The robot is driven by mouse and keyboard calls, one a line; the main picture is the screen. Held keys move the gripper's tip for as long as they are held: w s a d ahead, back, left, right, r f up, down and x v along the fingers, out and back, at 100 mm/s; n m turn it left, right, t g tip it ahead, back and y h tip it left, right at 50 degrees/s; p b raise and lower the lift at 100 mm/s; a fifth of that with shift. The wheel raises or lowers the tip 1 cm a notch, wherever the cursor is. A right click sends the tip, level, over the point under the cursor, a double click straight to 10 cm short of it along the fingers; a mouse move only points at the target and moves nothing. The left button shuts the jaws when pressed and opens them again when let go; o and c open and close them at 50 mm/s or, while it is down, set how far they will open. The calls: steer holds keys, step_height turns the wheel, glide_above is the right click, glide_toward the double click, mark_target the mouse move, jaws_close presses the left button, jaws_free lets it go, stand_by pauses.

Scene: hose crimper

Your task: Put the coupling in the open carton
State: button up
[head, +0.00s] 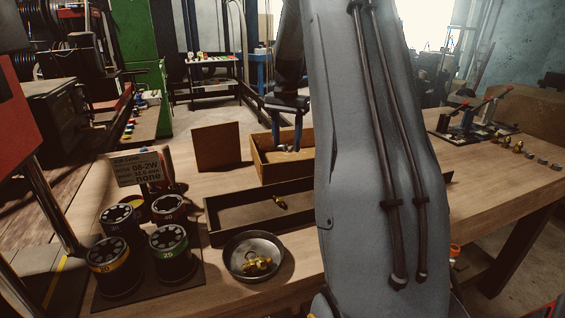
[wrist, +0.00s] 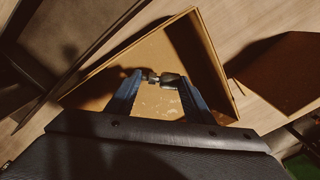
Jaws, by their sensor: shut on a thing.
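The open carton (head: 262,171) stands on the bench beyond the dark tray. In the wrist view its wall (wrist: 215,50) runs around my fingertips. My gripper (head: 286,145) points down into the carton's opening. In the wrist view my gripper (wrist: 160,82) is shut on a small grey metallic coupling (wrist: 165,80), held crosswise between the blue fingertips above the carton floor. I cannot tell whether the coupling touches the floor. My arm hides the carton's right side in the head view.
A brown panel (head: 217,147) stands left of the carton. The dark tray (head: 228,225) holds a brass fitting (head: 279,202). A round dish (head: 239,274) holds brass pieces. Several black die sets (head: 174,262) and a sign (head: 137,168) stand at left. More fittings (head: 517,146) lie far right.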

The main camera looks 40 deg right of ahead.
mark_target(287, 147)
steer(key=shift+f+p, duration=0.95)
steer(key=shift+f, duration=2.7)
steer(key=o, duration=1)
steer(key=shift+f, duration=0.15)
steer(key=shift+o, duration=0.2)
step_height(287, 147, up, 12)
steer(key=b, duration=0.3)
steer(key=shift+b, duration=0.3)
steer(key=shift+r, duration=0.2)
